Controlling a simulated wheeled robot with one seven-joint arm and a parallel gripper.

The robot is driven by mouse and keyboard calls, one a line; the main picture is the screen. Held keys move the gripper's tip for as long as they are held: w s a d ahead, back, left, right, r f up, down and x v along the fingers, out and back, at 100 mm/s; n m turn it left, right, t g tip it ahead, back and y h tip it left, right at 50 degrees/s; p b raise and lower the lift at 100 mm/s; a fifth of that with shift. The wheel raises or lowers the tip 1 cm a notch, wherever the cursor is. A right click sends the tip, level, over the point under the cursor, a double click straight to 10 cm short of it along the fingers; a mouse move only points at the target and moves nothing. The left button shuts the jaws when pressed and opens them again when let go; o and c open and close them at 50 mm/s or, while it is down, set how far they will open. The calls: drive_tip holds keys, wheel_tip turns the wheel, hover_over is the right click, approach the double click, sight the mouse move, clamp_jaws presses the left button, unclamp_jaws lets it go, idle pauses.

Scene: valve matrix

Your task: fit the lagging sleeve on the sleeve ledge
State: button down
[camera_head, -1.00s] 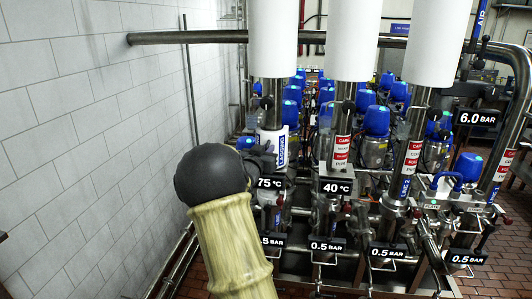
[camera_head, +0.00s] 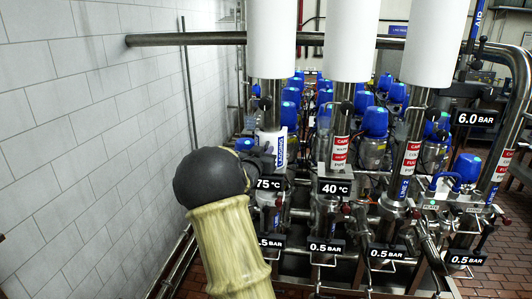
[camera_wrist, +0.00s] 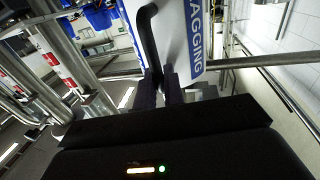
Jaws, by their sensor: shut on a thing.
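The lagging sleeve is white with a blue LAGGING label (camera_head: 272,141). In the head view it stands upright at the leftmost steel pipe, below a large white cylinder. I cannot tell whether it wraps the pipe or is just in front of it. In the wrist view the sleeve (camera_wrist: 193,38) fills the top middle, with a black handle (camera_wrist: 147,35) on its side. My gripper (camera_wrist: 161,78) is shut on that handle. In the head view my forearm hides most of the gripper. The sleeve ledge cannot be made out clearly; the sleeve's lower edge is partly hidden.
More steel pipes with red and white labels (camera_head: 340,151) stand to the right. Blue-topped valves (camera_head: 375,121) crowd behind. A 75 °C sign (camera_head: 270,184) is just below the sleeve. A tiled wall (camera_head: 80,130) is on the left; a horizontal pipe (camera_head: 185,38) crosses above.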

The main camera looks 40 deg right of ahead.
drive_tip(key=c, duration=1.4)
unclamp_jaws()
drive_tip(key=shift+f, duration=0.1)
drive_tip(key=shift+c, duration=0.2)
drive_tip(key=b+v, duration=0.6)
drive_tip(key=v, duration=1.1)
drive_tip(key=shift+a, duration=0.15)
drive_tip(key=shift+s, duration=0.1)
